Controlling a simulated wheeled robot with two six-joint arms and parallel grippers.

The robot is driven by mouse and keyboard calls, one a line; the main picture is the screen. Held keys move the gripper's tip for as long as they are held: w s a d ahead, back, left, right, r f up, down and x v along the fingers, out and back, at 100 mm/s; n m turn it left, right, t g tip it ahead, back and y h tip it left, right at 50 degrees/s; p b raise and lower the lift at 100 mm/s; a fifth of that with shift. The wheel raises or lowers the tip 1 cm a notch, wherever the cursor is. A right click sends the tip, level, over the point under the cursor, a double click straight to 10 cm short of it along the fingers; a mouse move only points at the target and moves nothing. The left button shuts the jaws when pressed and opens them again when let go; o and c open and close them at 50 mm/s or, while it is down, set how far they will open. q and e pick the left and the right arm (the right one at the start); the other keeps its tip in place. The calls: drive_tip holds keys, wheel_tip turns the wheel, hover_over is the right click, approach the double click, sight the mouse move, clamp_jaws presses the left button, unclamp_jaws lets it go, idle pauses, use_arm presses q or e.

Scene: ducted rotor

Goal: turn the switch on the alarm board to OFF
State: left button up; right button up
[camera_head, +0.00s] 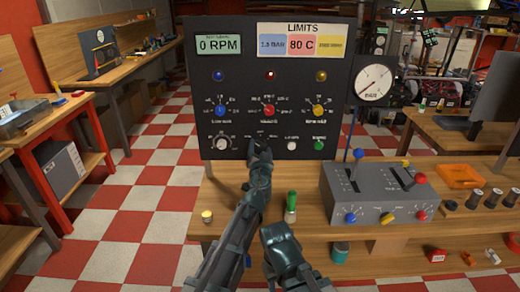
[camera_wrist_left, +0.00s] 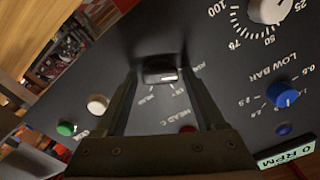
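A dark switch knob with a white pointer line (camera_wrist_left: 160,74) sits low on the board, among small white labels too blurred to read surely. My left gripper (camera_head: 259,150) is at the board and mostly hides this knob in the head view. In the left wrist view its two fingers (camera_wrist_left: 160,88) stand either side of the knob; whether they press on it is unclear. My right gripper (camera_head: 280,238) is low in front of the table, its fingers not distinguishable.
Blue, red and yellow knobs (camera_head: 319,111) sit higher on the board; a white button (camera_head: 292,145) and green button (camera_head: 319,145) sit right of the switch. A green-topped cylinder (camera_head: 291,205) stands near my left arm. A grey lever box (camera_head: 378,195) is to the right.

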use_arm(q)
drive_tip(key=c, duration=1)
drive_tip(key=shift+m, duration=0.3)
drive_tip(key=m, duration=0.5)
drive_tip(key=shift+m, duration=0.3)
drive_tip(key=m, duration=0.5)
drive_tip(key=shift+m, duration=0.4)
drive_tip(key=shift+s, duration=0.1)
drive_tip(key=o, duration=1.3)
drive_tip(key=shift+o, duration=0.2)
